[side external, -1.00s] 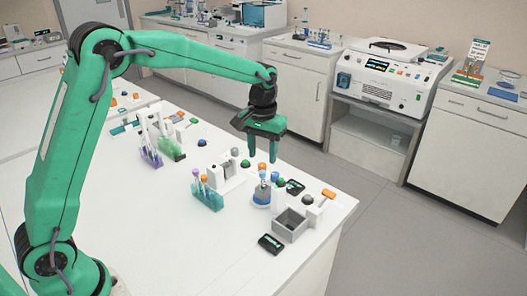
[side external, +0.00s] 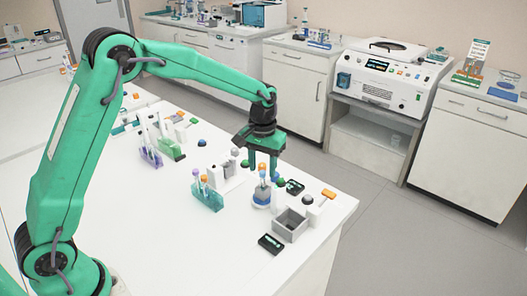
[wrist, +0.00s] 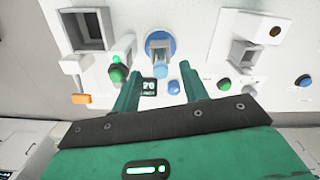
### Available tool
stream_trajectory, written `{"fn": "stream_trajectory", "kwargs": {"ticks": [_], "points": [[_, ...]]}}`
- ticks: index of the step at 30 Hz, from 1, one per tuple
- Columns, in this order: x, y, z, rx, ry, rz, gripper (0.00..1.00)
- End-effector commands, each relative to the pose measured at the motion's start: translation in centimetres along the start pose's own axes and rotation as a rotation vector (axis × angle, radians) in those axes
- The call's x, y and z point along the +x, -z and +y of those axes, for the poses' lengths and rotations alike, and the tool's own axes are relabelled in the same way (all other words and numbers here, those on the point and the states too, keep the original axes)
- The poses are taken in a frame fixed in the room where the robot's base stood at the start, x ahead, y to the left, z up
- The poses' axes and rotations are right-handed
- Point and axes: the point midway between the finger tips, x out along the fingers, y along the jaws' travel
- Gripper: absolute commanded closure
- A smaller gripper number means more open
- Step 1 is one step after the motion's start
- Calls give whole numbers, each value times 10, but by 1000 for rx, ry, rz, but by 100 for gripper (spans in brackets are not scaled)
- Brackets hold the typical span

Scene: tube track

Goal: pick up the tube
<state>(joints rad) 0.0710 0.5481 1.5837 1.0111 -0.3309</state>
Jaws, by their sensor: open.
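Nothing is held. Other tubes with purple and orange caps stand in a teal rack (side external: 209,201) to the left.
A grey square bin (side external: 289,224) and a small black device (side external: 271,244) sit close to the right. A white fixture (side external: 229,174) stands to the left. A purple rack (side external: 151,158) of tubes is further back. The table's front left is clear.

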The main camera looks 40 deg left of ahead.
Motion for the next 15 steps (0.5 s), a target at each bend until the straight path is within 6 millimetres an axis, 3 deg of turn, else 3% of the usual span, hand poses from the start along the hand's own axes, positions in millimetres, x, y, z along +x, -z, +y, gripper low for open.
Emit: {"fn": "stream_trajectory", "kwargs": {"ticks": [7, 15], "points": [[28, 0, -1, 0, 1, -2, 56], [33, 0, 0, 0, 0, 0, 56]]}}
